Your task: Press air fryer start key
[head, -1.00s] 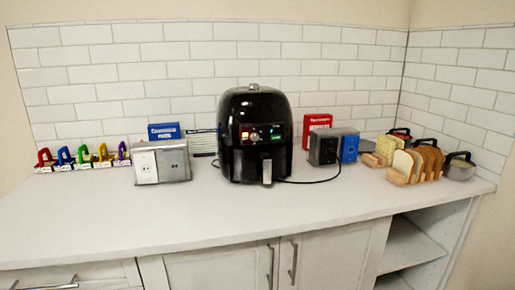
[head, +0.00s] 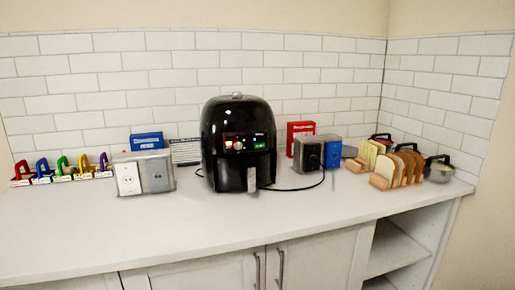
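A black air fryer (head: 238,150) stands upright on the white counter, near the middle of the head view. Its front panel (head: 246,143) has small lit red, white and green marks; the start key cannot be made out at this size. Its drawer handle (head: 251,180) points toward me. A black cord (head: 300,188) runs from its side to the grey outlet box on the right. Neither of my grippers shows in the head view.
A box with outlets (head: 143,173) stands left of the fryer, a grey box (head: 308,152) right of it. Colored padlock-like items (head: 62,168) sit far left, bread slices in a rack (head: 398,168) far right. The counter (head: 220,228) in front is clear.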

